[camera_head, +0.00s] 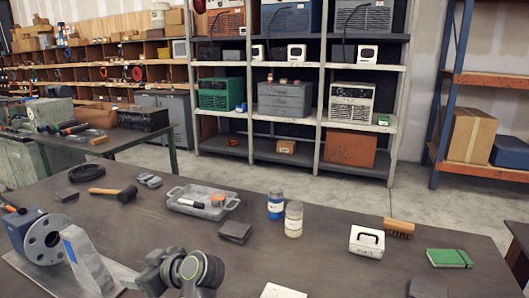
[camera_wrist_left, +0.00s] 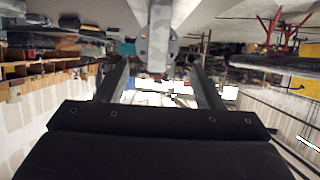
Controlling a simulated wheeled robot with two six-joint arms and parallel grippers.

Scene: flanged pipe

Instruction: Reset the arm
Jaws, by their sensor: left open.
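My left gripper (camera_wrist_left: 159,68) shows in the left wrist view with its two fingers spread apart and nothing between them that it grips. A dark jointed part of my arm (camera_head: 180,272) rises at the bottom of the head view; the fingers cannot be made out there. The blue pipe (camera_head: 17,228) with its round grey flange (camera_head: 45,240) stands at the left front of the table beside a grey upright bracket (camera_head: 82,258). The bracket appears beyond the fingers in the tilted wrist view (camera_wrist_left: 160,35), apart from them. My right gripper is not in view.
Shelves stand behind.

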